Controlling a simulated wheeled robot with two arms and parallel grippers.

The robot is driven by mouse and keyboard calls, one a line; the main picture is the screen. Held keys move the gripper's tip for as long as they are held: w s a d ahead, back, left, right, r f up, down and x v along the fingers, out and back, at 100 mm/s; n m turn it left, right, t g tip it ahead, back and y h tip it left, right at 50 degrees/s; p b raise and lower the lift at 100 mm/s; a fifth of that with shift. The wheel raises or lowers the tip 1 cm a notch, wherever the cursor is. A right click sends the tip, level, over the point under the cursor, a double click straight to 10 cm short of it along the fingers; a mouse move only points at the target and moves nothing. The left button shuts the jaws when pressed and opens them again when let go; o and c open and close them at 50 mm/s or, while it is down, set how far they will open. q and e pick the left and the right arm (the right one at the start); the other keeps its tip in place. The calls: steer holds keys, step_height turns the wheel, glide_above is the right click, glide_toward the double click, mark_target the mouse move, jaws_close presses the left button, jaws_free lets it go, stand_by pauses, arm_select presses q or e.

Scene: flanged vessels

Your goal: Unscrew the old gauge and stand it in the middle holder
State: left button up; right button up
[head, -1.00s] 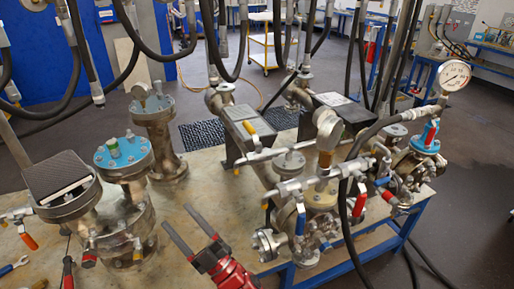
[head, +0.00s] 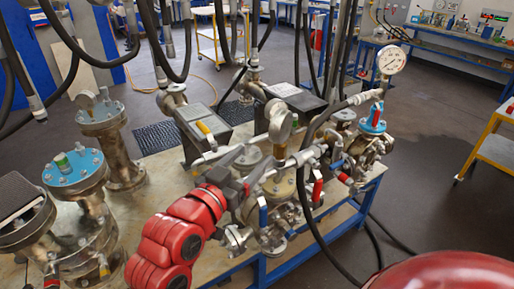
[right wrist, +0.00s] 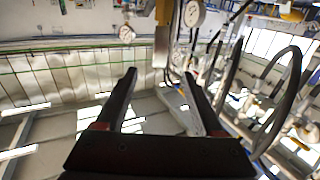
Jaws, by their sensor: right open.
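A white-dial gauge (head: 391,60) stands upright at the right end of the bench pipework in the head view. I cannot tell which is the old gauge. My right gripper (head: 255,160) is open and empty, just left of and below that second piece, apart from it. In the right wrist view its two fingers (right wrist: 160,75) are spread, with two dials (right wrist: 127,33) (right wrist: 193,13) beyond them. I cannot make out the middle holder. My left gripper is out of view.
Black hoses (head: 302,150) hang around the pipework. Blue-topped flanged vessels (head: 75,172) stand on the bench at left. Some bench top (head: 150,200) is bare. A yellow cart (head: 497,148) stands at right.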

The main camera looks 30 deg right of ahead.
mark_target(285, 122)
steer(key=p+x, duration=0.6)
steer(key=x, duration=1)
steer(key=shift+d+r, duration=0.15)
steer(key=shift+w+d+p, duration=0.35)
steer(key=shift+d+p, duration=0.05)
jaws_close()
